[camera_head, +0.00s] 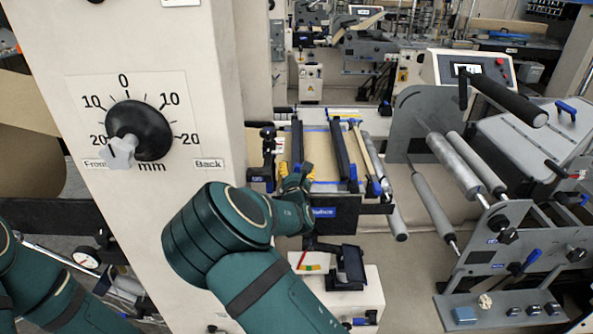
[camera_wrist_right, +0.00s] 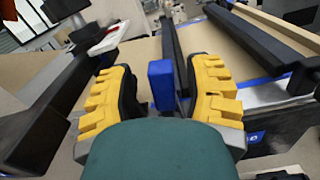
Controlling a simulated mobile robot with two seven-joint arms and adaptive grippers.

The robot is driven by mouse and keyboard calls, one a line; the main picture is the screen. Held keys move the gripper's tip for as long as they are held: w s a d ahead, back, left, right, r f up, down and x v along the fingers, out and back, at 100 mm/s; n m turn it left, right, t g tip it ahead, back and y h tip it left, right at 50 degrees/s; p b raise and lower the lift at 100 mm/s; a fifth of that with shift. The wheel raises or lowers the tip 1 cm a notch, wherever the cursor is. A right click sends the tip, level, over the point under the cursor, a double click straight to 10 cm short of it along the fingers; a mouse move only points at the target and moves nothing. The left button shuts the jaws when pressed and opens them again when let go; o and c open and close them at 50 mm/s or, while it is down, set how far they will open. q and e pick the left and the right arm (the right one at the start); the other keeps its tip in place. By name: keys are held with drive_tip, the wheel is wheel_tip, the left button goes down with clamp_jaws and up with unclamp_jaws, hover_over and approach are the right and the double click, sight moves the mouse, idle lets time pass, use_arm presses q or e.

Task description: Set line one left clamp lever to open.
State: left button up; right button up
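The splice table (camera_head: 350,210) has two dark clamp bars across brown paper, the left clamp bar (camera_head: 297,145) and the right clamp bar (camera_head: 341,150). My right gripper (camera_head: 297,170) is at the near end of the left bar and hides most of that end. In the right wrist view, a blue lever (camera_wrist_right: 161,84) stands upright between the yellow fingers of my right gripper (camera_wrist_right: 161,92), at the end of a dark bar (camera_wrist_right: 172,40). The fingers are apart, with gaps visible beside the lever. My left gripper is out of view.
A pale column with a round dial (camera_head: 140,130) stands close on the left. Metal rollers (camera_head: 434,210) and a grey machine frame lie to the right. A small white stand (camera_head: 355,300) with a black device is below the table.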

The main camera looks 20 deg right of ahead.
drive_tip(key=shift+s, duration=0.1)
drive_tip(key=v, duration=1.1)
drive_tip(key=shift+s, duration=0.4)
drive_tip(key=shift+a, duration=0.1)
drive_tip(key=s+d+f+m+g+y+b, duration=0.1)
drive_tip(key=s+f+m+g, duration=0.3)
drive_tip(key=f, duration=0.5)
drive_tip(key=s+d+f+m+g+b, duration=0.2)
drive_tip(key=s+f+m+g, duration=0.15)
drive_tip(key=f+m, duration=0.45)
drive_tip(key=s+d+f+m+g+y+b, duration=0.1)
drive_tip(key=s+f+m+g, duration=0.3)
drive_tip(key=f, duration=0.7)
drive_tip(key=s+a+f+m+g+y+b, duration=0.4)
drive_tip(key=s+a+f+m+y, duration=0.3)
drive_tip(key=m, duration=1)
drive_tip(key=shift+s+a+b, duration=0.4)
drive_tip(key=shift+s+a, duration=1.4)
drive_tip(key=shift+s, duration=0.95)
